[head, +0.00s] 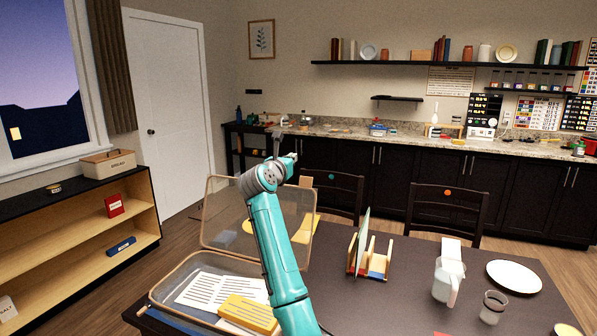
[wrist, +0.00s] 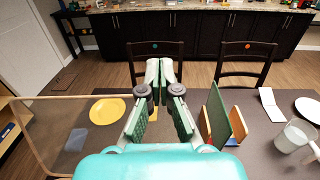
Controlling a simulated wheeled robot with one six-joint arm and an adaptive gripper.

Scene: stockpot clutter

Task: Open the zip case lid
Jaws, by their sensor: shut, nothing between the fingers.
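The zip case (head: 158,292) lies at the near left of the dark table, with papers and a yellow pad in it. Its clear, tan-edged lid (head: 222,248) stands raised at the back of the case, leaning away from the body. In the wrist view the lid's edge (wrist: 62,97) runs along the left. My gripper (head: 294,157) is above and to the right of the lid, apart from it. In the wrist view its fingers (wrist: 160,66) are together with nothing between them. My arm hides part of the case's right side and of the lid.
A yellow plate (wrist: 107,111) lies behind the lid. To the right stand a rack with upright boards (head: 379,262), a pitcher (head: 448,277), a glass (head: 493,307) and a white plate (head: 514,276). Two chairs (head: 447,205) stand beyond the table. Its middle front is clear.

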